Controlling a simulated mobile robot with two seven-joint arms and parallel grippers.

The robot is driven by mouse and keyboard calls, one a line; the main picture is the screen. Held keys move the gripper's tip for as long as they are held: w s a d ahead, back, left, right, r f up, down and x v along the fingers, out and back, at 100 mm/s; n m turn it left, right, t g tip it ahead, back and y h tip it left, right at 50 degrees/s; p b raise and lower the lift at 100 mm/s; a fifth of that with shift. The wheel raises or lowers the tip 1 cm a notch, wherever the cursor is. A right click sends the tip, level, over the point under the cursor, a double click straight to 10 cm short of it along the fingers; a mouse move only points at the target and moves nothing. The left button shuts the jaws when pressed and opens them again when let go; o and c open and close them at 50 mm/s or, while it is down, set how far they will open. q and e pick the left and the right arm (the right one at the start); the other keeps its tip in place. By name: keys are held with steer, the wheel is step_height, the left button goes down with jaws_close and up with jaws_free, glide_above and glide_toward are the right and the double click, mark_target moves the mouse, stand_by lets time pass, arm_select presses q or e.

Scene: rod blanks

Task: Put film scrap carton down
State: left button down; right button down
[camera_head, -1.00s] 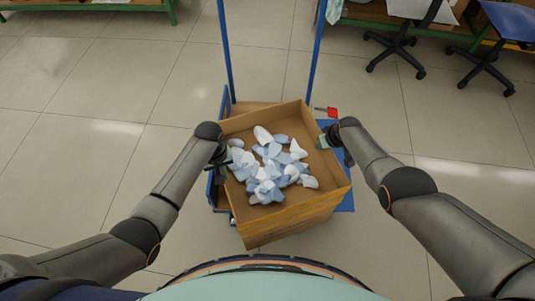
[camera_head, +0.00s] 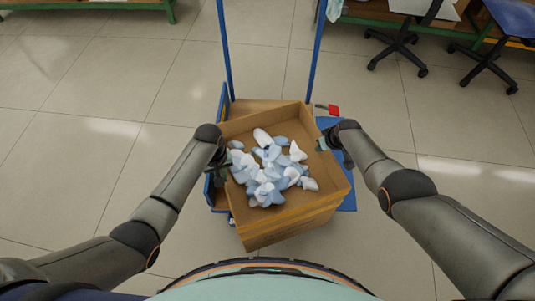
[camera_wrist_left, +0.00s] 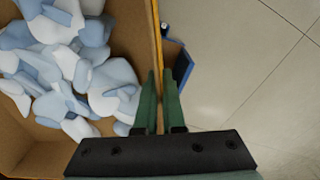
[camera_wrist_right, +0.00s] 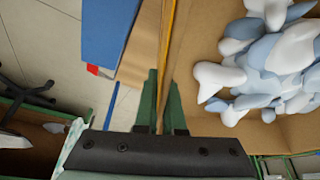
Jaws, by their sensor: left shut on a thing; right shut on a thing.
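The film scrap carton (camera_head: 290,216) is an open brown box with white and pale blue film scraps (camera_head: 270,170) inside. It is at the middle of the head view, turned slightly, over or on a blue cart (camera_head: 344,196); I cannot tell whether it touches the cart. My left gripper (camera_head: 222,160) is shut on the carton's left wall, which shows between its green fingers in the left wrist view (camera_wrist_left: 159,95). My right gripper (camera_head: 326,141) is shut on the right wall, also seen in the right wrist view (camera_wrist_right: 160,100).
Two blue uprights (camera_head: 317,60) rise from the cart's far side. A brown surface (camera_head: 255,105) shows behind the carton, and a red piece (camera_head: 333,110) is at the right. Office chairs (camera_head: 400,50) and green-framed benches stand at the back. Floor on both sides is clear.

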arm_select(q)
steer(key=shift+f+b, duration=0.4)
steer(key=shift+f, duration=0.1)
arm_select(e)
steer(key=shift+w+f, duration=0.1)
steer(key=shift+f, duration=0.4)
arm_select(q)
steer(key=c, duration=1)
jaws_free()
arm_select(e)
steer(key=c, duration=1)
jaws_free()
arm_select(q)
steer(key=shift+r, duration=0.15)
step_height(320, 180, up, 12)
steer(key=shift+f, duration=0.1)
arm_select(e)
steer(key=shift+r, duration=0.15)
steer(key=shift+r, duration=0.1)
steer(key=shift+s+v, duration=0.15)
steer(key=shift+v, duration=2.8)
steer(key=shift+s+v, duration=0.1)
steer(key=shift+v, duration=2.8)
